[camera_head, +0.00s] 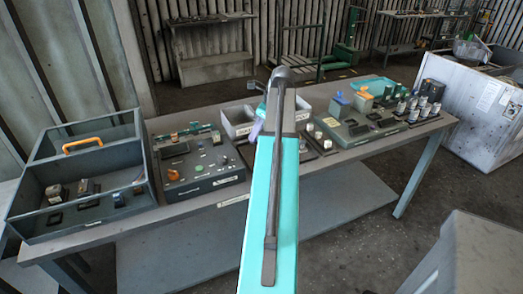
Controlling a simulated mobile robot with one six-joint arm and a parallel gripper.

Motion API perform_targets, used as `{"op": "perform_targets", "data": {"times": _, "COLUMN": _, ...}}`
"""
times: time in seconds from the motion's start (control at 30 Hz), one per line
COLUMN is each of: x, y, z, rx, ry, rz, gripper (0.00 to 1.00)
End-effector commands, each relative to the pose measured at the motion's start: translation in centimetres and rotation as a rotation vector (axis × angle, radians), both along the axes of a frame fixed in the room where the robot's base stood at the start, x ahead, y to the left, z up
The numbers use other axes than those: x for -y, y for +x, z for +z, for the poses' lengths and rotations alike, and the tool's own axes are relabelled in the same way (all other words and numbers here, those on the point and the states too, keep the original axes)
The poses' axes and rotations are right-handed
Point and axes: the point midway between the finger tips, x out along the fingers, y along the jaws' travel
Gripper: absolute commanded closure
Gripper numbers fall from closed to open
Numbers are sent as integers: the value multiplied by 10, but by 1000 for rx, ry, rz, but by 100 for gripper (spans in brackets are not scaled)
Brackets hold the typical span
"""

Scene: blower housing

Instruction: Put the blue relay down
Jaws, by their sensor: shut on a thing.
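My arm stands in the middle of the head view, and its teal link covers the middle of the table. The jaws of my gripper are hidden behind it, so I cannot see what they hold. A small pale violet-blue patch shows at the arm's left edge; I cannot tell what it is. A blue block (340,104), possibly a relay, stands upright on the right-hand panel (357,141). An orange block (362,102) stands just right of it. I cannot tell whether this blue block is the task's relay.
The long grey table (330,165) carries a dark open box (30,190) with an orange handle at left. A panel (205,187) with knobs lies beside it. Light bins (237,122) sit behind my arm. Several dark-and-white cylindrical parts (412,110) stand at right.

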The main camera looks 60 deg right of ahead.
Motion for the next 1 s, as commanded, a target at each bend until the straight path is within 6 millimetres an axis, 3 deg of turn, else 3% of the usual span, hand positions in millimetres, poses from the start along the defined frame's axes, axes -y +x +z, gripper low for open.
{"op": "perform_targets", "data": {"times": 0.2, "x": 0, "y": -2, "z": -28, "rx": -1, "ry": 3, "rz": -2, "gripper": 91}}
{"op": "perform_targets", "data": {"times": 0.4, "x": 0, "y": -1, "z": -43, "rx": 0, "ry": 1, "rz": -2, "gripper": 91}}
{"op": "perform_targets", "data": {"times": 0.8, "x": 1, "y": -2, "z": -45, "rx": 0, "ry": 0, "rz": -3, "gripper": 91}}
{"op": "perform_targets", "data": {"times": 1.0, "x": 1, "y": -2, "z": -56, "rx": 0, "ry": 2, "rz": -4, "gripper": 91}}
